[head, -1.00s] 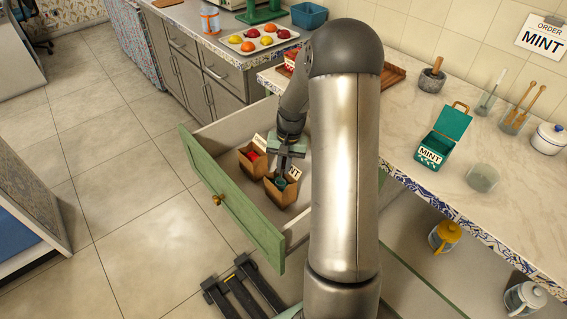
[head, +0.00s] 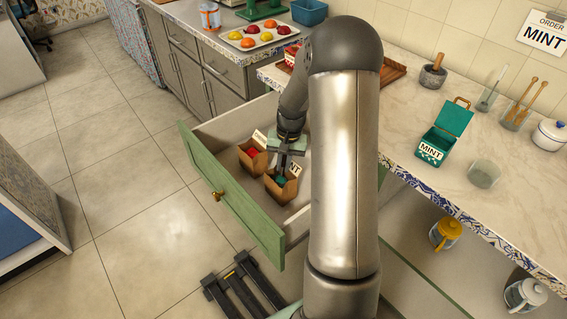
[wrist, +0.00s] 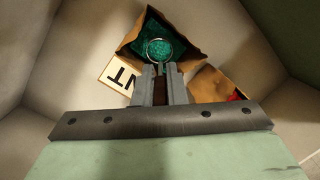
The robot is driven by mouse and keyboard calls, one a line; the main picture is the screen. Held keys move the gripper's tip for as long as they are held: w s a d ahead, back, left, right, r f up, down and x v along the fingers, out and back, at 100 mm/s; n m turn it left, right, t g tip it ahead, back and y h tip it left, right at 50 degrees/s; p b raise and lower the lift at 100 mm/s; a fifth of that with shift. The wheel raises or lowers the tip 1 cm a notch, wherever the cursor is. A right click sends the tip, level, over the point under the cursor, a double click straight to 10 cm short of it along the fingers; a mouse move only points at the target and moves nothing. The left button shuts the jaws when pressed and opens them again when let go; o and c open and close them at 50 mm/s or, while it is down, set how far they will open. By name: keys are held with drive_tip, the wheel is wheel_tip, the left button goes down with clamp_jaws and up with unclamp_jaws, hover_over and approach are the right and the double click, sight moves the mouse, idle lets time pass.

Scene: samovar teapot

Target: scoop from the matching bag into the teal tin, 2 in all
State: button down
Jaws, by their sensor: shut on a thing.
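My gripper (head: 285,164) is shut on a scoop (wrist: 160,52), whose handle shows between the fingers in the wrist view. The scoop's round bowl is at the open mouth of a brown paper bag (head: 281,190) with teal-green contents (wrist: 178,37). Teal-green shows inside the bowl's rim; I cannot tell how full it is. The bag's label (wrist: 121,76) is partly hidden and reads "NT". Both stand in the open green-fronted drawer (head: 225,186). The teal tin (head: 436,147), labelled MINT, stands with its lid up on the counter at right.
A second paper bag (head: 252,161) with red contents stands beside the first. An order card (head: 542,34) on the wall reads MINT. A glass bowl (head: 484,174) stands beside the tin. My arm hides part of the counter.

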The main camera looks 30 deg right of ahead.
sight(284, 165)
drive_tip(key=shift+r, duration=0.15)
wheel_tip(284, 165, up, 9)
drive_tip(key=p, duration=0.6)
drive_tip(key=shift+r, duration=0.2)
idle(0.5)
